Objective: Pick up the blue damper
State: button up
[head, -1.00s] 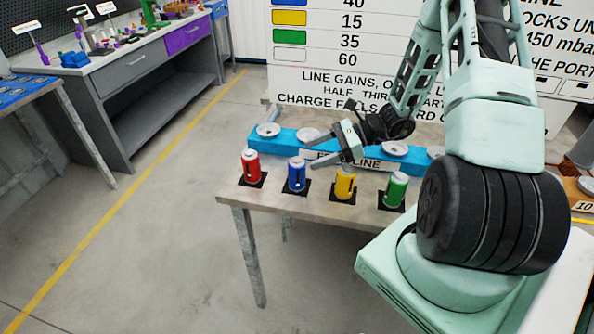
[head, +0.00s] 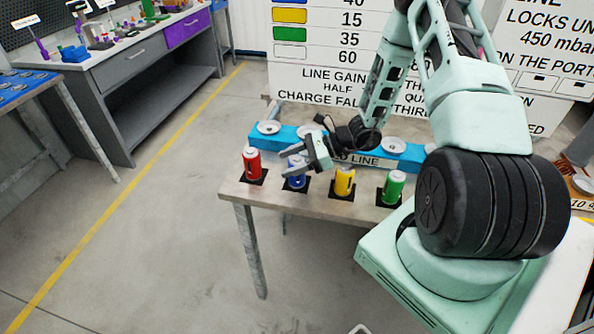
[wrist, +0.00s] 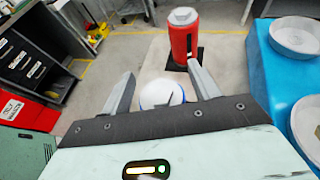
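The blue damper (head: 294,183) stands upright on a black pad on the table, between the red damper and the yellow damper. My gripper (head: 288,165) is open at its top, with the fingers partly covering it in the head view. In the wrist view the blue damper's pale top with a blue edge (wrist: 162,94) shows between the two open fingers (wrist: 162,90). Its lower body is hidden behind the gripper there. I cannot tell whether the fingers touch it.
The red damper (head: 252,164) stands to the left, and also beyond the fingertips in the wrist view (wrist: 183,38). The yellow damper (head: 344,182) and green damper (head: 392,187) stand to the right. A blue rail (head: 412,158) with white round dishes runs behind them.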

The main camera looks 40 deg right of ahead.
jog(key=c, duration=0.9)
jog(key=shift+c, duration=0.2)
jog(key=shift+r, duration=0.15)
